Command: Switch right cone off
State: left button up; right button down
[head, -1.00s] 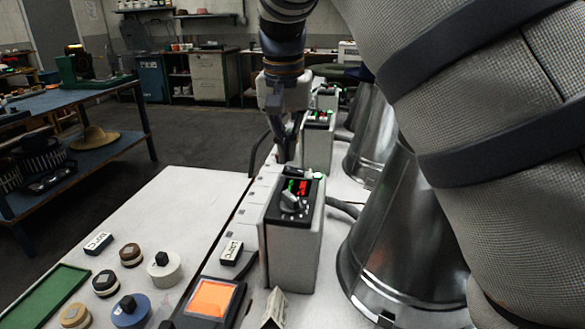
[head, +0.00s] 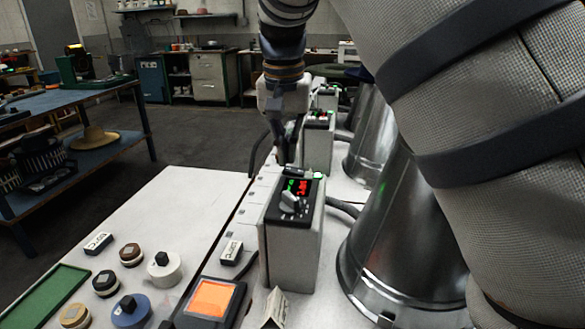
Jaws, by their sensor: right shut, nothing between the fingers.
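The nearest metal cone (head: 405,235) stands at the right, partly hidden behind my arm. Its control box (head: 291,235) stands just left of it, with a cable between them. On the box's sloped black top are a grey knob (head: 290,200), a lit red display (head: 303,187) and green lights. My right gripper (head: 284,160) points down, shut and empty, just behind and above the far edge of this box. I cannot tell whether its fingertips touch the box. My left gripper is not in view.
Further control boxes (head: 318,140) and cones (head: 368,135) stand in a row behind. On the white table lie an orange-topped pad (head: 211,298), several round stamps (head: 131,312) and a green tray (head: 42,296).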

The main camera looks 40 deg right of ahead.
aim_at(288, 169)
jog(key=shift+f, duration=0.85)
jog(key=shift+r, duration=3.55)
